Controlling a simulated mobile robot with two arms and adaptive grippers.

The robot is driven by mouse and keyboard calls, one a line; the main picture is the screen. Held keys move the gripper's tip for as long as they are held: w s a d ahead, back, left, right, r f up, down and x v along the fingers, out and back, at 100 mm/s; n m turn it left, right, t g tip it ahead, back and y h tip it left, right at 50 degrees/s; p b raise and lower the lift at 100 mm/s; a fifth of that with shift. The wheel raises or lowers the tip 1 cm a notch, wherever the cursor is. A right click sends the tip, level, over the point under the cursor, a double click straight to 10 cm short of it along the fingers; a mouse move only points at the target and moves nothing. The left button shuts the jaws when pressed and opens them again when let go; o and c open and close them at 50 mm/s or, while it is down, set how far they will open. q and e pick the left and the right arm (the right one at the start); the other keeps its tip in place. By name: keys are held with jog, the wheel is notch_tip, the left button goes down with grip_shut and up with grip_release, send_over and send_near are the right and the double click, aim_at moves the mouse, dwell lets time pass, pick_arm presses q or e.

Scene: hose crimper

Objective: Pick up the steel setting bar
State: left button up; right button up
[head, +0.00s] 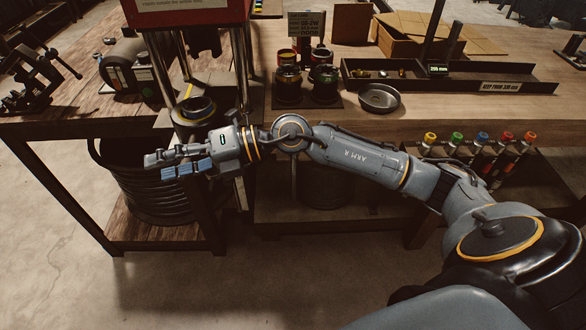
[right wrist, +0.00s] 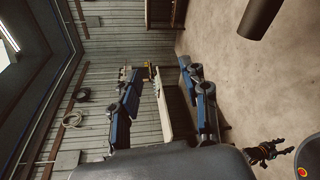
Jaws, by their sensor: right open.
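I cannot pick out the steel setting bar for certain in either view. My right gripper (head: 166,164) reaches left across the head view, in front of the bench and the red-topped press (head: 190,10). Its blue-padded fingers are apart with nothing between them; the right wrist view shows the open gripper (right wrist: 160,75) too. It hides part of the bench's front edge. A small dark clawed shape at the lower right of the right wrist view may be my left gripper (right wrist: 270,151); its opening is too small to judge.
The bench (head: 395,126) holds a long black tray (head: 500,71), a round metal dish (head: 380,97), dark round pieces (head: 288,86) and a cardboard box (head: 410,35). A vise-like tool (head: 38,75) stands left. Several coloured-cap bottles (head: 482,150) line the front.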

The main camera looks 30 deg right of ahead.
jog(key=w+d+f+n+g+h, duration=0.1)
jog(key=d+f+h, duration=0.2)
jog(key=d, duration=0.2)
jog(key=w+d+f+n+h, duration=0.1)
jog(key=w+d+f+h, duration=0.15)
jog(key=d, duration=0.25)
jog(key=m+h+p, duration=0.2)
jog(key=m+h, duration=0.1)
jog(key=h, duration=0.7)
send_over(294, 157)
jog(key=d, duration=0.1)
notch_tip(294, 157, down, 7)
jog(key=shift+g, duration=0.3)
jog(key=p+x, duration=0.1)
jog(key=x, duration=0.3)
jog(key=shift+s+a+f+p, duration=0.15)
jog(key=shift+a+f+p, duration=0.05)
jog(key=shift+f+p, duration=0.15)
jog(key=shift+f, duration=0.2)
grip_shut()
pick_arm(q)
jog(key=r, duration=0.2)
jog(key=s+r, duration=0.1)
jog(key=shift+d+r, duration=0.25)
jog(key=shift+r, duration=0.15)
pick_arm(e)
jog(key=shift+d+r, duration=0.1)
